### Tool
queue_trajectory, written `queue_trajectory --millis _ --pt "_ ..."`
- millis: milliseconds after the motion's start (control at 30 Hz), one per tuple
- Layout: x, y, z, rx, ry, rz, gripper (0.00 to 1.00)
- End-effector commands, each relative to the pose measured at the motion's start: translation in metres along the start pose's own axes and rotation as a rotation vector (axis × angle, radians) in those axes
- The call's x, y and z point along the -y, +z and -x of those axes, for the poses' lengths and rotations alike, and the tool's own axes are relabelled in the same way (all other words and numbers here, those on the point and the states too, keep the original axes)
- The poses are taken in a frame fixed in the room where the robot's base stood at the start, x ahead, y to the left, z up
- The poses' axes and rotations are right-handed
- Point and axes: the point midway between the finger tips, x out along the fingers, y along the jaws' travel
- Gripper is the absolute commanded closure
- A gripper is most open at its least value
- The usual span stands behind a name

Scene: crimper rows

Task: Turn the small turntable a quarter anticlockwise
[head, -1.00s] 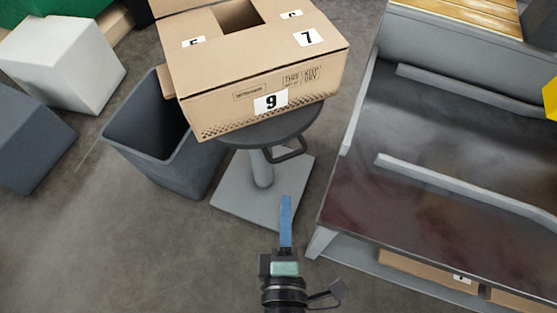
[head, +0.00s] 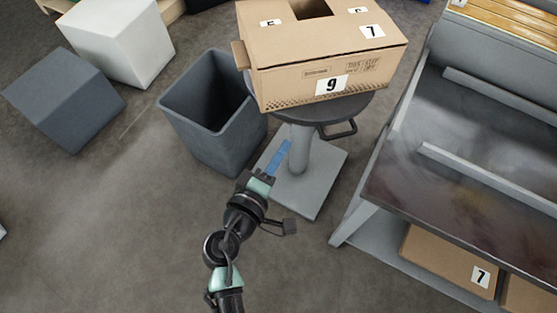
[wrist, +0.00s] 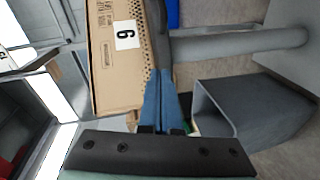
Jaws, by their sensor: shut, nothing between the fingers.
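The small turntable (head: 338,107) is a round dark grey disc on a grey post with a square base plate (head: 318,185). A dark loop handle (head: 343,129) sticks out from its front right side. A cardboard box (head: 300,85) with labels 9 and 7 sits on the disc and covers most of it. My gripper (head: 284,152) has blue fingers, shut and empty, in front of the post and lower than the disc in the head view. In the wrist view the blue fingers (wrist: 160,98) point toward the box (wrist: 112,62) and disc edge; touching cannot be told.
A grey open bin (head: 225,140) stands left of the turntable. A dark metal workbench (head: 400,190) with rails is on the right, boxes (head: 445,262) on its lower shelf. White and grey cubes (head: 65,100) lie at the far left. The floor at front left is clear.

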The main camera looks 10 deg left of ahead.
Motion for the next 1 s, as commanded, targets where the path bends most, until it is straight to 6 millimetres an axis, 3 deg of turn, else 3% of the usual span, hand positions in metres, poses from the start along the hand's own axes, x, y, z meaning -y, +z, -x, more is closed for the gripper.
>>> queue_trajectory --millis 200,400,1000 --pt "0.001 0.001 -0.049 0.002 0.002 -0.001 1.0" --pt "0.001 0.021 -0.069 0.002 0.0 0.001 1.0" --pt "-0.002 0.035 -0.08 0.003 -0.001 0.001 1.0"
